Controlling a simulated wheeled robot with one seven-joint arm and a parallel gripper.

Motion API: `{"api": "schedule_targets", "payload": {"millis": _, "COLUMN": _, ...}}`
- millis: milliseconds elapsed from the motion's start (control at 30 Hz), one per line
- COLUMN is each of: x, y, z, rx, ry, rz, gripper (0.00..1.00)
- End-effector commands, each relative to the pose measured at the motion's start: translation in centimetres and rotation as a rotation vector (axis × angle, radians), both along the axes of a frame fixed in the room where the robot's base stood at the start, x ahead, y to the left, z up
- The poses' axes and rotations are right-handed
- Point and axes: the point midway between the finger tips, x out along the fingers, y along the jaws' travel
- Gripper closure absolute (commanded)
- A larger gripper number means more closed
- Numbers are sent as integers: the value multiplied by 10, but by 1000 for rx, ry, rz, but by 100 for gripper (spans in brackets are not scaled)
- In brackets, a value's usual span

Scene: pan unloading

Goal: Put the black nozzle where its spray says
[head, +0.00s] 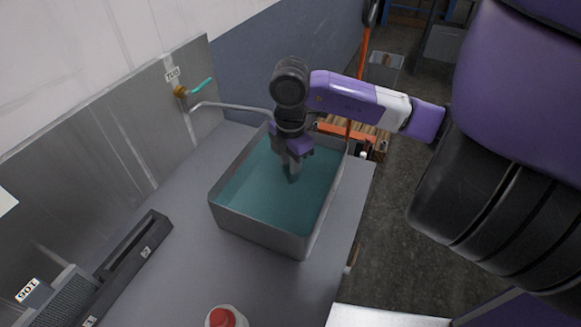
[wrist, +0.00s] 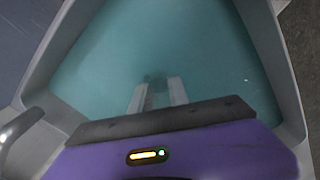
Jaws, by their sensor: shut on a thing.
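My gripper (head: 293,172) reaches down into a grey rectangular basin (head: 262,234) of murky teal water. In the wrist view my fingers (wrist: 158,92) dip into the water and are close together. A small dark shape (wrist: 156,77) shows dimly under the water at the fingertips, and the fingers are shut on it. It fits the black nozzle, but the water blurs its outline. No spray shows, and no marking on the nozzle can be read.
A tap (head: 181,91) with a teal lever and small tag is on the back panel; its spout (head: 230,106) reaches the basin. Bare counter (head: 185,215) lies left of the basin.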

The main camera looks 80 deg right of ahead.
Motion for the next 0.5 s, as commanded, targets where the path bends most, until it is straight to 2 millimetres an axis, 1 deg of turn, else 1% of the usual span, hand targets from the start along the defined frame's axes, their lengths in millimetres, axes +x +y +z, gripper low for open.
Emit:
{"api": "schedule_targets", "payload": {"millis": 267, "x": 0, "y": 0, "z": -4, "rx": 0, "ry": 0, "rz": 0, "gripper": 100}}
{"api": "schedule_targets", "payload": {"millis": 300, "x": 0, "y": 0, "z": -3, "rx": 0, "ry": 0, "rz": 0, "gripper": 77}}
{"api": "schedule_targets", "payload": {"millis": 367, "x": 0, "y": 0, "z": -2, "rx": 0, "ry": 0, "rz": 0, "gripper": 65}}
{"api": "schedule_targets", "payload": {"millis": 400, "x": 0, "y": 0, "z": -2, "rx": 0, "ry": 0, "rz": 0, "gripper": 57}}
{"api": "schedule_targets", "payload": {"millis": 500, "x": 0, "y": 0, "z": -2, "rx": 0, "ry": 0, "rz": 0, "gripper": 57}}
